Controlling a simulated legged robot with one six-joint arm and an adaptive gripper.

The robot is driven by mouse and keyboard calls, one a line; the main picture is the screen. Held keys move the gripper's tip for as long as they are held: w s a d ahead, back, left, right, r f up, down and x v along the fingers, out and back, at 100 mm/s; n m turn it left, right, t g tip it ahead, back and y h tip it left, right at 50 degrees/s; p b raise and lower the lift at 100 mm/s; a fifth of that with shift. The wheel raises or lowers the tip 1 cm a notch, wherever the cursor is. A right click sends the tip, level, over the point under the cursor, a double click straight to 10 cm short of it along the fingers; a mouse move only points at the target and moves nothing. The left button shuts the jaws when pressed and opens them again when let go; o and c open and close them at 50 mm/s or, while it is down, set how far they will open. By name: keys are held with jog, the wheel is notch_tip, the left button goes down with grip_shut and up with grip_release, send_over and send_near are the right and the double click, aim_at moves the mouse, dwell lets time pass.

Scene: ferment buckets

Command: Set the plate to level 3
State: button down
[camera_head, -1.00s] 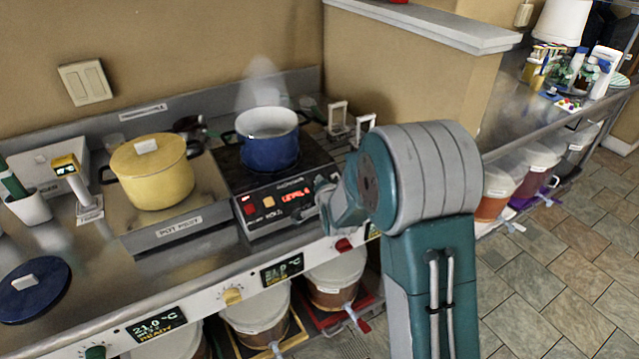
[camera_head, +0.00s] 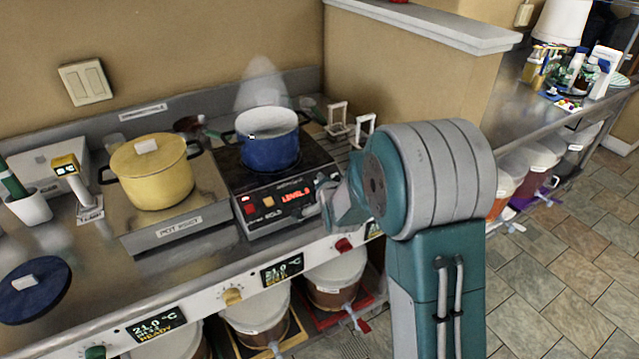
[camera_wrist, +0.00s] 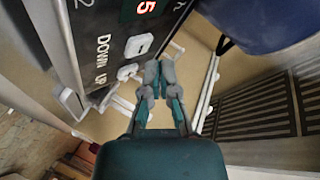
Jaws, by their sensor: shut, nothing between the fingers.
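The hot plate (camera_head: 262,212) has a dark control panel with a lit red display (camera_head: 297,197), which reads LEVEL and a digit too blurred to be sure of, perhaps 3 or 5. In the wrist view, part of the display (camera_wrist: 143,8) shows at the top edge. White buttons beside the words DOWN (camera_wrist: 138,45) and UP (camera_wrist: 128,71) lie left of my gripper (camera_wrist: 160,70). My gripper is shut and empty, its fingertips close to these buttons; I cannot tell whether they touch. In the head view, my arm partly hides the panel's right end.
A steaming blue pot (camera_head: 268,150) stands on the plate. A yellow lidded pot (camera_head: 153,180) sits on the pot rest to the left. A red knob (camera_head: 344,245) is on the counter front below my wrist. Lidded buckets (camera_head: 335,270) stand underneath.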

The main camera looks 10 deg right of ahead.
jog(key=shift+f, duration=0.15)
jog(key=shift+w+f, duration=0.2)
jog(key=shift+f, duration=0.05)
jog(key=shift+w+a+f, duration=0.1)
jog(key=shift+f, duration=0.15)
dwell(1.4)
jog(key=shift+s+r, duration=0.3)
jog(key=shift+r, duration=0.35)
jog(key=shift+f, duration=0.15)
jog(key=shift+w+f, duration=0.2)
jog(key=shift+f, duration=0.05)
jog(key=shift+w+f, duration=0.15)
jog(key=shift+f, duration=0.2)
dwell(0.8)
jog(key=shift+r, duration=0.1)
jog(key=shift+s+r, duration=0.35)
jog(key=shift+r, duration=0.3)
